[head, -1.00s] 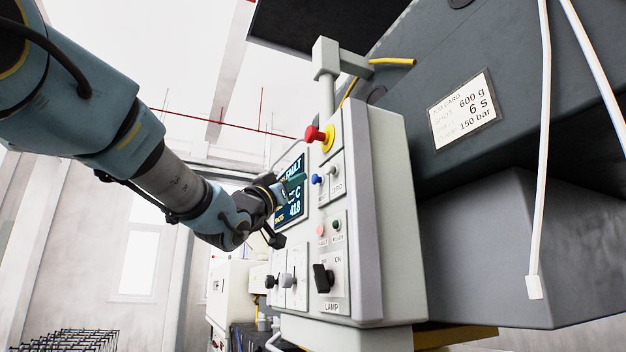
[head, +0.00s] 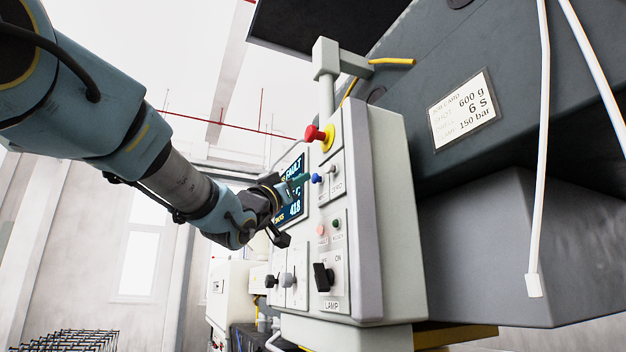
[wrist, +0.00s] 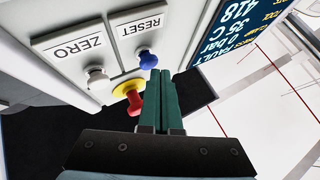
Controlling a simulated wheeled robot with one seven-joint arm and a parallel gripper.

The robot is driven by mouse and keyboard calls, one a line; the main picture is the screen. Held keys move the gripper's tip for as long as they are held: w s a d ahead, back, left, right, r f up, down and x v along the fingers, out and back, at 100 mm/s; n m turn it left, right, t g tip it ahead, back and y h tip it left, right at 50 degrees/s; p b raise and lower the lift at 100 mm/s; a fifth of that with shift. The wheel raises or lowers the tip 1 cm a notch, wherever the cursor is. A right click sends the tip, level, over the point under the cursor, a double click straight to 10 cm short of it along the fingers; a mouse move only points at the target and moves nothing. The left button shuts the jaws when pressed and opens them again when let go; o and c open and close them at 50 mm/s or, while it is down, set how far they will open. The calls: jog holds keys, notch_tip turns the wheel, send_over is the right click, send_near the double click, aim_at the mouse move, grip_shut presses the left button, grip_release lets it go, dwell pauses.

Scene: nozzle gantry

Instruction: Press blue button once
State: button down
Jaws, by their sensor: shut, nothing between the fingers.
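The blue button (head: 316,178) sits on the control panel's face, to the right of the screen. In the wrist view the blue button (wrist: 148,59) is under the label RESET, just beyond my fingertips. My gripper (head: 303,178) is shut, its green fingers together and empty. In the wrist view the fingertips (wrist: 160,72) point toward the blue button, very close to it. I cannot tell whether they touch it.
A white button (wrist: 97,77) labelled ZERO is beside the blue one. A red emergency knob (head: 315,134) on a yellow base sticks out above. The screen (head: 291,190) is on the left; a black lamp switch (head: 323,277) is lower down.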

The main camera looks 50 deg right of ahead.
jog(key=shift+s+d, duration=0.2)
jog(key=shift+d, duration=0.35)
dwell(0.9)
jog(key=shift+a, duration=0.1)
jog(key=shift+w+a+b, duration=0.3)
jog(key=shift+a+b, duration=0.25)
jog(key=shift+a, duration=0.25)
jog(key=shift+w+a+b, duration=0.25)
jog(key=shift+w+a, duration=0.05)
jog(key=shift+a, duration=0.5)
jog(key=shift+w+a+b, duration=0.2)
jog(key=shift+w+a, duration=0.15)
jog(key=shift+a, duration=0.4)
jog(key=shift+w+a+b, duration=0.25)
jog(key=shift+w+a, duration=0.05)
jog(key=shift+a, duration=0.5)
